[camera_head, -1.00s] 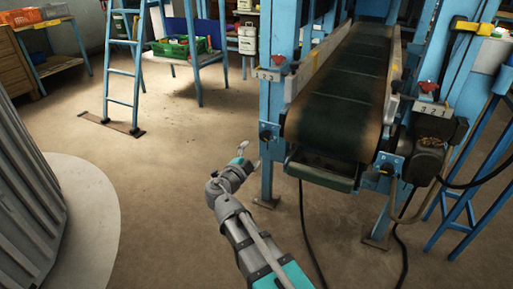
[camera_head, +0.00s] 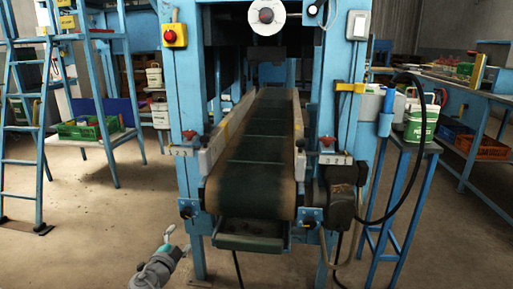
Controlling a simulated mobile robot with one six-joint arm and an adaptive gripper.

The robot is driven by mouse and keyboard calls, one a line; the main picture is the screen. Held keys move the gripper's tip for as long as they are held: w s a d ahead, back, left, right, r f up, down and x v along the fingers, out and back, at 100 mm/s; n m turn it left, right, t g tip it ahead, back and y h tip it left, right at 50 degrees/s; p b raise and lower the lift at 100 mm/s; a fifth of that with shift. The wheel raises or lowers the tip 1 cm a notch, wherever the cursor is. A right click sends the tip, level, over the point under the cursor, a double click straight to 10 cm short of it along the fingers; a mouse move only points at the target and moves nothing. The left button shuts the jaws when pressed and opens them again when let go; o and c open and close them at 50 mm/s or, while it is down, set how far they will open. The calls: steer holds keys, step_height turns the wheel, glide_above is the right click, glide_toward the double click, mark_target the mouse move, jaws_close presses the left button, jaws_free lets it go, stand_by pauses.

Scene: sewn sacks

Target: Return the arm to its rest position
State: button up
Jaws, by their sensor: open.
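My gripper (camera_head: 175,240) shows at the bottom of the head view, left of centre, at the end of my grey arm. It is open and nothing shows between its fingers. It appears in front of and to the left of the conveyor's near end, apart from it in the picture. Most of my arm is cut off by the lower edge of the view.
A conveyor belt (camera_head: 256,150) in a blue frame stands ahead, with no sack visible on it. A motor (camera_head: 341,197) juts out at its right. A blue ladder (camera_head: 22,140) and a green crate (camera_head: 88,128) are at left. Bare floor (camera_head: 90,235) lies lower left.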

steer(key=w+d+f+n+g+h, duration=0.1)
steer(key=d+f+g, duration=0.2)
steer(key=d, duration=0.5)
steer(key=w+d+f+n+g+h+p, duration=0.1)
steer(key=w+d+f+g+h, duration=0.15)
steer(key=d, duration=0.55)
steer(key=w+d+f+n+g+h, duration=0.1)
steer(key=d+f+g, duration=0.2)
steer(key=d, duration=0.5)
steer(key=s+d+f+n+g+y+p, duration=0.1)
steer(key=s+d+f+n+g+y, duration=0.3)
steer(key=d, duration=0.5)
steer(key=s+d+f+n+g+y+p, duration=0.1)
steer(key=s+d+f+n+g+y, duration=0.15)
steer(key=s+d+n+g, duration=0.55)
step_height(320, 180, up, 38)
steer(key=w+d+m+t+p, duration=0.1)
steer(key=m+t+p, duration=0.1)
steer(key=p, duration=3.6)
steer(key=shift+w+d+t, duration=0.2)
steer(key=shift+d+t, duration=0.05)
steer(key=shift+t, duration=0.3)
